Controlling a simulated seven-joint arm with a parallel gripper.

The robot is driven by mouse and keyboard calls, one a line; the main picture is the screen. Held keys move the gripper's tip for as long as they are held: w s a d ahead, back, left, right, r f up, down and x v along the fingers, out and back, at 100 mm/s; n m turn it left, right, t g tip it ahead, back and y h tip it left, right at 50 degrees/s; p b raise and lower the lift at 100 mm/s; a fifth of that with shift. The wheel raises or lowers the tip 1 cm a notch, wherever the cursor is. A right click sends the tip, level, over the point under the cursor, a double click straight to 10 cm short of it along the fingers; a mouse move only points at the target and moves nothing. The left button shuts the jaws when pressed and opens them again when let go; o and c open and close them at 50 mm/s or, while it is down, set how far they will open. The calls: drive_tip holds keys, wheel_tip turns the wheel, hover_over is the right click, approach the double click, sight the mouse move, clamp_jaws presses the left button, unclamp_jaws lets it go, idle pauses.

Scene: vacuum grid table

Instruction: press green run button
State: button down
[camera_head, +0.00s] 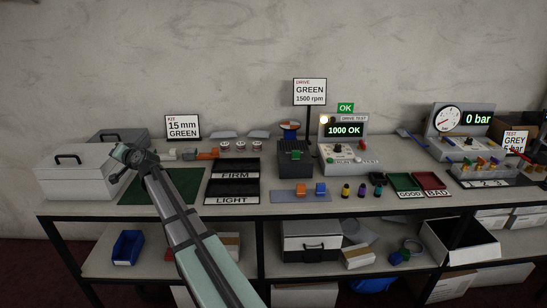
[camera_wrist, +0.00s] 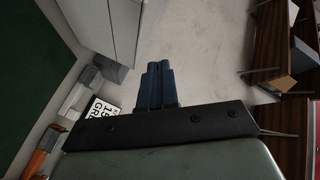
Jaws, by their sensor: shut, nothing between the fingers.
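The drive test unit (camera_head: 344,137) stands right of centre in the head view, with a lit display reading 1000 OK. Small buttons sit on its lower front, including a greenish one (camera_head: 358,160); their labels are too small to read surely, so I cannot tell which one is the run button. My gripper (camera_wrist: 156,68) is shut and empty in the wrist view, its two blue fingers together. In the head view my arm's end is at the far left, beside the grey cases and well away from the drive test unit. The unit is not seen in the wrist view.
Grey cases (camera_head: 75,172) stand at the left end. A green mat (camera_head: 160,190) lies under my arm. A black box with a green piece (camera_head: 295,158) stands left of the unit; orange and blue blocks (camera_head: 301,189) lie in front. A gauge unit (camera_head: 446,122) is farther right.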

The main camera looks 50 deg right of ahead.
drive_tip(key=s+d+g+h, duration=0.1)
drive_tip(key=s+d, duration=0.4)
drive_tip(key=d, duration=0.9)
drive_tip(key=s+d+g+h, duration=0.1)
drive_tip(key=s+d, duration=0.4)
drive_tip(key=d, duration=0.8)
drive_tip(key=s+d+g+h, duration=0.1)
drive_tip(key=s+d, duration=0.3)
drive_tip(key=d, duration=1)
drive_tip(key=m+g+h, duration=0.1)
drive_tip(key=m+g, duration=0.1)
drive_tip(key=g, duration=0.2)
hover_over(332, 160)
drive_tip(key=shift+d+r, duration=0.15)
drive_tip(key=shift+r, duration=0.05)
drive_tip(key=shift+f, duration=0.1)
drive_tip(key=shift+f, duration=4.3)
